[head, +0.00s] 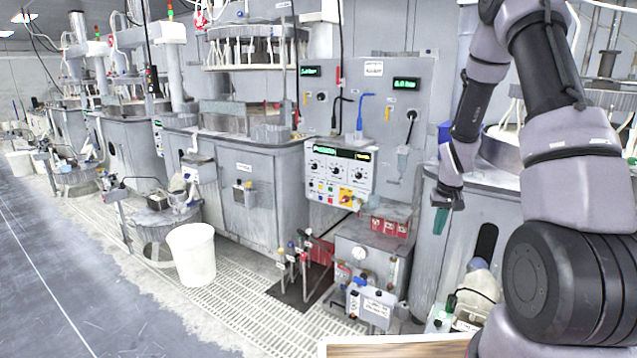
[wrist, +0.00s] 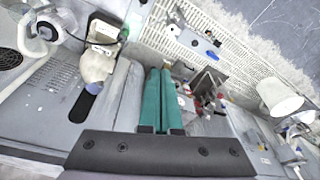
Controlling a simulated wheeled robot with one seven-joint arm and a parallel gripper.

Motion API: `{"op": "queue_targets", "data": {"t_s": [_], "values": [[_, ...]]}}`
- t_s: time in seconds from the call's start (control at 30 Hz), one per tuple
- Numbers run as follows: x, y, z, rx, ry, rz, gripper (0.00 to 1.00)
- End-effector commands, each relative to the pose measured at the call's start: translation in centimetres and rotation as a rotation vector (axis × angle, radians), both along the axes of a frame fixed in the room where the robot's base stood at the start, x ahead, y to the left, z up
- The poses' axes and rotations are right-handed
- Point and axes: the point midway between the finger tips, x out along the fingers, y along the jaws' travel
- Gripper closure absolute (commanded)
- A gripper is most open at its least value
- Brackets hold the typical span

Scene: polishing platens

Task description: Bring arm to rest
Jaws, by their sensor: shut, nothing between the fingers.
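My gripper (head: 441,219) hangs from my grey and black arm at the right of the head view, its green fingers pointing down. In the wrist view the two green fingers of my gripper (wrist: 159,97) lie side by side, shut, with nothing between them. In the head view my gripper is in front of the grey machine cabinet at the right, above the floor. I cannot tell how far it is from the cabinet.
A control panel (head: 338,172) stands left of my gripper, with a grey box unit (head: 362,250) below it. A white bucket (head: 191,256) stands on the grated floor (head: 250,305). A wooden board (head: 400,350) shows at the bottom edge. Open floor (head: 45,270) lies at the left.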

Motion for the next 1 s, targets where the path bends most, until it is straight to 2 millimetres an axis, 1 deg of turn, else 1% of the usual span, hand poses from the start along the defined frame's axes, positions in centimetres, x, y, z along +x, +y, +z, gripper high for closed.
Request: {"op": "queue_targets", "data": {"t_s": [0.03, 0.07, 0.1, 0.17, 0.2, 0.27, 0.3, 0.37, 0.4, 0.47, 0.5, 0.57, 0.6, 0.67, 0.7, 0.77, 0.8, 0.9, 1.0], "values": [[-0.1, 0.5, 3.2, 0.003, -0.031, -0.008, 1.00], [-0.3, 0.8, 4.9, 0.007, -0.044, -0.014, 1.00], [-0.6, 1.2, 7.0, 0.012, -0.059, -0.023, 1.00], [-1.4, 1.9, 10.1, 0.020, -0.084, -0.036, 1.00], [-1.9, 2.4, 12.1, 0.026, -0.101, -0.043, 1.00], [-3.0, 3.1, 14.9, 0.037, -0.125, -0.054, 1.00], [-3.8, 3.5, 16.8, 0.045, -0.143, -0.062, 1.00], [-5.1, 4.2, 19.3, 0.057, -0.167, -0.074, 1.00], [-6.1, 4.7, 21.0, 0.065, -0.183, -0.079, 1.00], [-7.7, 5.4, 23.3, 0.080, -0.208, -0.087, 1.00], [-8.8, 5.8, 24.8, 0.089, -0.224, -0.094, 1.00], [-10.6, 6.5, 26.8, 0.105, -0.249, -0.103, 1.00], [-11.9, 6.9, 28.0, 0.116, -0.263, -0.108, 1.00], [-13.8, 7.6, 29.7, 0.132, -0.288, -0.114, 1.00], [-15.2, 8.0, 30.7, 0.143, -0.302, -0.118, 1.00], [-17.2, 8.5, 32.1, 0.162, -0.326, -0.125, 1.00], [-18.6, 8.9, 32.8, 0.174, -0.340, -0.128, 1.00], [-21.6, 9.7, 34.2, 0.202, -0.369, -0.135, 1.00], [-23.9, 10.2, 35.0, 0.224, -0.393, -0.139, 1.00]]}}
